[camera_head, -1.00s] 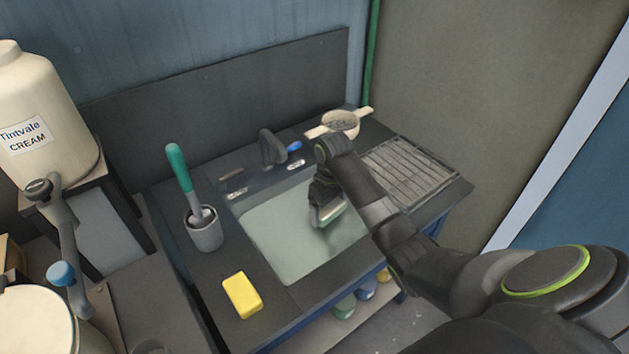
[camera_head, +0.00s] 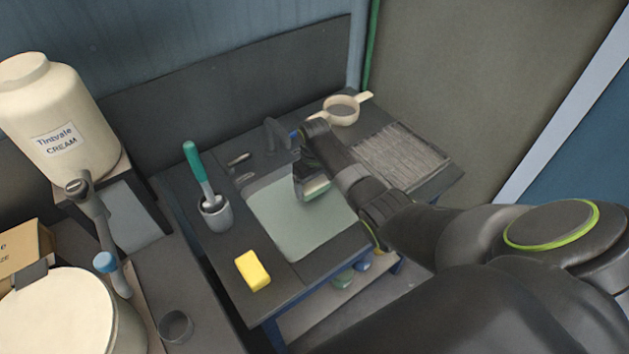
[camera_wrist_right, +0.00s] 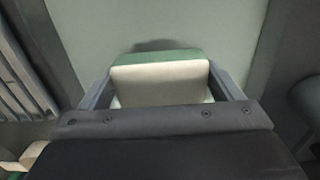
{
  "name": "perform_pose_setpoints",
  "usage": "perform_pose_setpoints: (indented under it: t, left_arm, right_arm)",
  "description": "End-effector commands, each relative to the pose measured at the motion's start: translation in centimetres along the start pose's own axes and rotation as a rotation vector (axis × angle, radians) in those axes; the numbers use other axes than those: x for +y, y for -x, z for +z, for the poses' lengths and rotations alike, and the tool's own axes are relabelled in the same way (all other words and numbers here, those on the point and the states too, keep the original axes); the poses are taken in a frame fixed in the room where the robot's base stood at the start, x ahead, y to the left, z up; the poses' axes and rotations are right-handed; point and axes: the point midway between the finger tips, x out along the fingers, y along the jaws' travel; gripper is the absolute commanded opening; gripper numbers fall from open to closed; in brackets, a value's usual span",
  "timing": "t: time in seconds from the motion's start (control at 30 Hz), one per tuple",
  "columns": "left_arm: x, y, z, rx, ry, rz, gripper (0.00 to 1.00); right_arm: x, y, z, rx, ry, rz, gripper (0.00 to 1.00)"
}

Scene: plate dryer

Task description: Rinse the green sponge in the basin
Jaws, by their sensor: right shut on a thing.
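My right gripper (camera_head: 312,185) is over the basin (camera_head: 285,228), pointing down. It is shut on the green sponge (camera_head: 314,188), which has a green layer and a pale layer. The right wrist view shows the sponge (camera_wrist_right: 160,82) clamped between the two fingers, with the pale-green basin surface behind it. I cannot tell whether the sponge touches the basin floor or hangs just above it. My left gripper is not in view.
A yellow sponge (camera_head: 252,271) lies on the counter's front left. A grey cup (camera_head: 216,217) holds a green-handled brush (camera_head: 195,165). The faucet (camera_head: 277,134) stands behind the basin. A strainer (camera_head: 341,110) and a drying rack (camera_head: 402,160) occupy the right side. A cream tank (camera_head: 55,115) stands left.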

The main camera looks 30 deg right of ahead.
Motion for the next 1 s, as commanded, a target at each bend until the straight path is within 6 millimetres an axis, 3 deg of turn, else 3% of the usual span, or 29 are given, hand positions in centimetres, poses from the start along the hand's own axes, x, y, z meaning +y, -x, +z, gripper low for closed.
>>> perform_pose_setpoints:
  t: [0.43,1.0]
  left_arm:
    - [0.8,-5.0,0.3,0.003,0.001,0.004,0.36]
    - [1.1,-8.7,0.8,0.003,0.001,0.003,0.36]
  right_arm:
    - [0.0,-4.6,0.0,0.0,0.0,0.0,0.63]
    - [0.0,-10.1,0.0,0.0,0.001,-0.001,0.63]
